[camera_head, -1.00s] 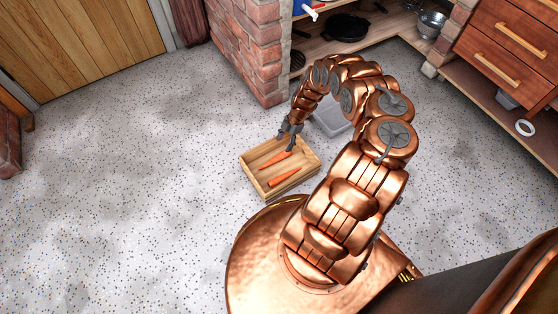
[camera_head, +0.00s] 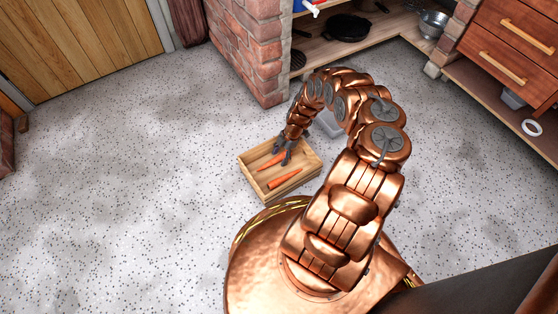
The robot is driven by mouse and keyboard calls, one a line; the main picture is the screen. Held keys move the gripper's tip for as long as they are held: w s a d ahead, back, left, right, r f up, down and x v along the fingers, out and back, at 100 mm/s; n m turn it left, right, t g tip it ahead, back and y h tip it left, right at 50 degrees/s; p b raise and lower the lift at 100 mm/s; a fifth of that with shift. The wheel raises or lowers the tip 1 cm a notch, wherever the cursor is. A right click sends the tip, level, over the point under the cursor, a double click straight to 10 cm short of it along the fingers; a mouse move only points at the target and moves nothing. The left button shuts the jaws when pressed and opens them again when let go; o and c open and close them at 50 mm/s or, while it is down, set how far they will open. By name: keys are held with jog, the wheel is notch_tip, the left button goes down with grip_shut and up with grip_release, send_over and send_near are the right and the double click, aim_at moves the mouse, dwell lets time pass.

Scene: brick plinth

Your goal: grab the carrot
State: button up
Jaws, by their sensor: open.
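Two orange carrots lie in a shallow wooden crate (camera_head: 249,180) on the floor. One carrot (camera_head: 270,162) lies in the upper part of the crate. The other carrot (camera_head: 285,178) lies nearer to my base, clear of the gripper. My gripper (camera_head: 285,158) points down over the crate, and its dark fingers are spread open at the right end of the upper carrot. They hide part of that carrot. I cannot tell whether the fingers touch it.
A shelf holds a black pan (camera_head: 348,27) and a metal bowl (camera_head: 432,24). The speckled floor (camera_head: 130,170) to the left is clear.

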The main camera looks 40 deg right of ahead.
jog(key=shift+r, duration=0.1)
grip_shut()
dwell(0.4)
